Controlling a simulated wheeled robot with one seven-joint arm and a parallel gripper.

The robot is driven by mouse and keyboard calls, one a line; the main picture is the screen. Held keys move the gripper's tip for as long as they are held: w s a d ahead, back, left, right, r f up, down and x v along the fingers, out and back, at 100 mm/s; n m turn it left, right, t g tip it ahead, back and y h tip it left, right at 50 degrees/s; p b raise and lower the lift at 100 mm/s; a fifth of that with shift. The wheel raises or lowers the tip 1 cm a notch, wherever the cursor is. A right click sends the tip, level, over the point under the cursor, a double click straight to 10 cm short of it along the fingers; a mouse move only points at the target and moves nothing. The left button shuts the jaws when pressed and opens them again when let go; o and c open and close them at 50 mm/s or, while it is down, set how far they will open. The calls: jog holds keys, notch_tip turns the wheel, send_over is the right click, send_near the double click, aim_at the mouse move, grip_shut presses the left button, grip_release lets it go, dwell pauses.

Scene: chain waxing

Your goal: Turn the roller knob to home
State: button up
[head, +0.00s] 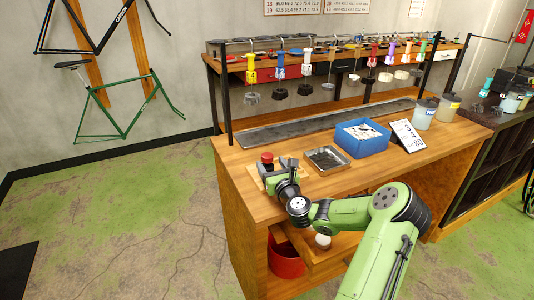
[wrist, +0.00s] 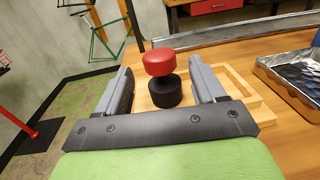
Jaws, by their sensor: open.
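The roller knob, with a red round top (wrist: 159,61) and a black body (wrist: 166,91), stands upright at the left end of the wooden workbench (head: 233,163). Its red top also shows in the head view (head: 267,157). My gripper (wrist: 165,84) is open, with one grey finger on each side of the knob. In the wrist view, gaps show between the knob and both fingers. In the head view, my gripper (head: 279,167) partly hides the knob's lower part.
A light wooden frame (wrist: 238,88) lies on the bench beside the knob. A metal tray (head: 326,159), a blue bin (head: 362,148) and a number card (head: 408,136) stand to the right. A rack of hanging coloured tools rises behind. The bench's left edge is close.

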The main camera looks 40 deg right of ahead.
aim_at(265, 155)
jog(key=x, duration=0.6)
jog(key=shift+w+d, duration=0.1)
jog(key=c, duration=1)
jog(key=shift+r+m+h+p, duration=0.1)
jog(key=shift+m+h+p, duration=0.2)
jog(key=shift+h+p, duration=0.3)
